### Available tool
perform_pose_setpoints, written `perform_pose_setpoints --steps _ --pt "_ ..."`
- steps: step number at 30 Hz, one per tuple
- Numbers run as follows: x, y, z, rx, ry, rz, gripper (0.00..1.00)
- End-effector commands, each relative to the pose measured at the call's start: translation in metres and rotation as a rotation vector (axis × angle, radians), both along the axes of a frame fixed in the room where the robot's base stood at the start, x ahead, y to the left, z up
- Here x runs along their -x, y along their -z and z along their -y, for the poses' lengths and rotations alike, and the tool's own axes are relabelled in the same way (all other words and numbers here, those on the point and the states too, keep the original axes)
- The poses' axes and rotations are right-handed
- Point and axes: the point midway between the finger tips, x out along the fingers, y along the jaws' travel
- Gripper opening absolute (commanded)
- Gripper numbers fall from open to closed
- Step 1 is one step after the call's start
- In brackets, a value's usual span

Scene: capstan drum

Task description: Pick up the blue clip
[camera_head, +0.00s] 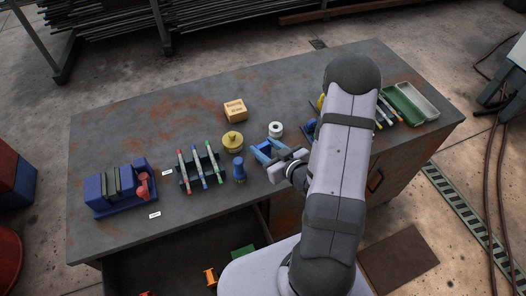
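A blue, open-framed piece (264,152) stands on the workbench, just left of and behind my gripper; it may be the blue clip, but it is too small to be sure. My gripper (279,168) is low over the front middle of the bench, right beside this piece. I cannot tell whether they touch, or whether the fingers are open or shut. A small blue upright piece (239,171) stands to the left. Another blue item (310,127) is partly hidden behind my arm.
The rusty workbench (120,140) holds a yellow drum-shaped piece (233,141), a white roll (276,130), a wooden block (235,109), a rack of colored rods (202,170), a blue vise-like device (120,189) and a green tray (403,104). A drawer (180,262) stands open in front. The back left is clear.

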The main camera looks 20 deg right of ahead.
Motion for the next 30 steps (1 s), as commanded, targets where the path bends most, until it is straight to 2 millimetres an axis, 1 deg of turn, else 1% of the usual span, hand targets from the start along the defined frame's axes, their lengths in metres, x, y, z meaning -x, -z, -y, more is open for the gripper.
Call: perform_pose_setpoints --steps 4,9,13,17,23,24,26,27,30 --pt "-0.009 0.003 -0.003 0.0 -0.004 0.0 0.4" --pt "-0.028 0.012 -0.007 0.0 -0.003 -0.001 0.4" --pt "-0.04 0.016 -0.009 0.0 -0.002 0.0 0.4" --pt "-0.045 0.019 -0.01 -0.001 -0.001 0.001 0.4" --pt "-0.045 0.019 -0.01 0.0 0.0 0.001 0.4" --pt "-0.045 0.019 -0.01 0.0 0.0 0.001 0.3" --pt "-0.045 0.019 -0.01 0.0 0.0 0.001 0.16" --pt "-0.045 0.019 -0.01 0.0 0.0 0.001 0.13" --pt "-0.045 0.019 -0.01 0.0 0.0 0.001 0.13"
